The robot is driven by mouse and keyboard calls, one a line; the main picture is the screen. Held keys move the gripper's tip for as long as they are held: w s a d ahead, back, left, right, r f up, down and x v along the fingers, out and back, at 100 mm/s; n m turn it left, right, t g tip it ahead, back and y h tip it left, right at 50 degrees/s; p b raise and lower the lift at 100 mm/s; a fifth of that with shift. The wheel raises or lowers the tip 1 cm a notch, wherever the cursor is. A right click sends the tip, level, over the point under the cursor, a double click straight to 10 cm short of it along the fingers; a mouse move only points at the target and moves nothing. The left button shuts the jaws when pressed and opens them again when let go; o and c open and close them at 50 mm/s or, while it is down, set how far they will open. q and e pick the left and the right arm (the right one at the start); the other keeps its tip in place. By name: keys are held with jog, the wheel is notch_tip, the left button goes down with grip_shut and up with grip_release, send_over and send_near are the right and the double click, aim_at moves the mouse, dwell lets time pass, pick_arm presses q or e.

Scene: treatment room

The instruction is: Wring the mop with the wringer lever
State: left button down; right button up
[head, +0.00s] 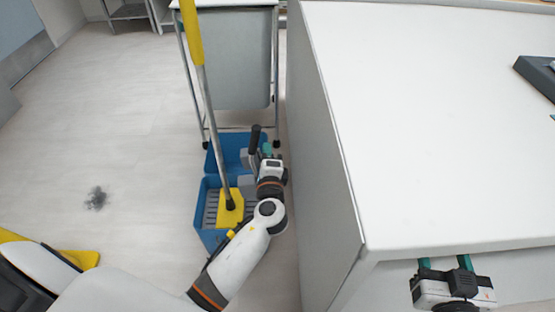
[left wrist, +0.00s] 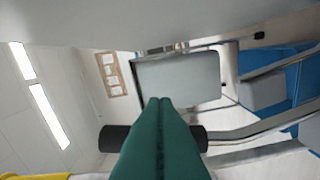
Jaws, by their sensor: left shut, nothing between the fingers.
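The mop (head: 205,95) has a yellow-topped metal pole, tilted, and its yellow head (head: 231,208) sits over the grey slatted wringer (head: 211,207) in the blue bucket (head: 213,238). The wringer lever's black grip (head: 255,138) stands up at the bucket's right side. My left gripper (head: 267,149) is beside that grip, its teal fingers shut and empty. In the left wrist view the shut fingers (left wrist: 160,125) cross in front of the black grip (left wrist: 113,138) and hide its middle; I cannot tell whether they touch. My right gripper (head: 445,264) is open and empty beside the counter's front edge.
A white counter (head: 420,120) fills the right side, close to my left arm. A grey cart (head: 228,70) stands behind the bucket. A dark stain (head: 97,198) marks the open floor at left. A yellow object (head: 80,258) lies at lower left.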

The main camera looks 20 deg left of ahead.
pick_arm(q)
jog(key=shift+s+a, duration=0.1)
jog(key=shift+a, duration=0.25)
jog(key=shift+a, duration=0.1)
